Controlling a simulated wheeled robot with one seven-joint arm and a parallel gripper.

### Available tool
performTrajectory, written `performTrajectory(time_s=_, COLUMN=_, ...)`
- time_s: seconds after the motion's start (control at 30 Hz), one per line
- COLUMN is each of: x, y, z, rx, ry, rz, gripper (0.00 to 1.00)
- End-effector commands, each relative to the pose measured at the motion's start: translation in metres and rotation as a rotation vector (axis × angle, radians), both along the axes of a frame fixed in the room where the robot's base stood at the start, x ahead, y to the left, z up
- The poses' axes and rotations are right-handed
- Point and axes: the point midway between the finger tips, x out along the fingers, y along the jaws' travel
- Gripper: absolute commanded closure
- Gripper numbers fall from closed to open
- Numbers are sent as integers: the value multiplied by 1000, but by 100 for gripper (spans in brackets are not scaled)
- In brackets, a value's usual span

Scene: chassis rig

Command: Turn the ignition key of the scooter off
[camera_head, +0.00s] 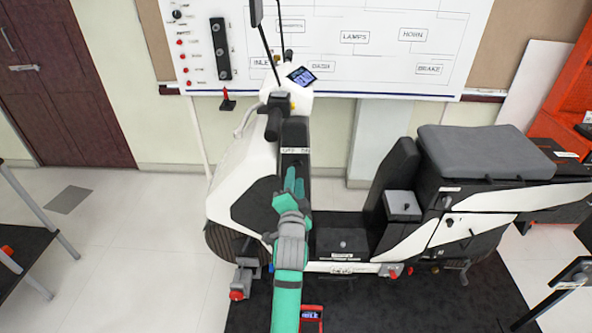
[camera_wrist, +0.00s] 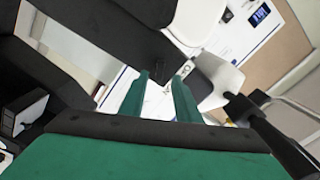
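The scooter (camera_head: 240,165) is white and black and stands side-on in the middle of the head view. Its dark inner front panel (camera_head: 294,135) is below the handlebar and carries a small pale label. My green gripper (camera_head: 294,180) points up in front of the panel's lower part. A dark scooter part (camera_wrist: 100,45) lies beyond the fingertips.
The left handlebar grip (camera_head: 273,123) and the small display (camera_head: 301,76) are above my gripper. The seat (camera_head: 480,150) and a grey box (camera_head: 402,205) are to the right. A whiteboard with labels (camera_head: 355,37) is behind. Open floor (camera_head: 130,240) lies left.

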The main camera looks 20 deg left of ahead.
Motion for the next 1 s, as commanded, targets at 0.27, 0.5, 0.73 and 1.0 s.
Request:
performTrajectory(time_s=0.27, x=40, y=11, z=0, rx=0, ry=0, rz=-1, gripper=70)
performTrajectory(time_s=0.5, x=52, y=15, z=0, rx=-1, ry=-1, rz=-1, gripper=70)
performTrajectory(time_s=0.73, x=52, y=15, z=0, rx=-2, ry=-1, rz=0, gripper=70)
performTrajectory(time_s=1.0, x=52, y=15, z=0, rx=-2, ry=0, rz=0, gripper=100)
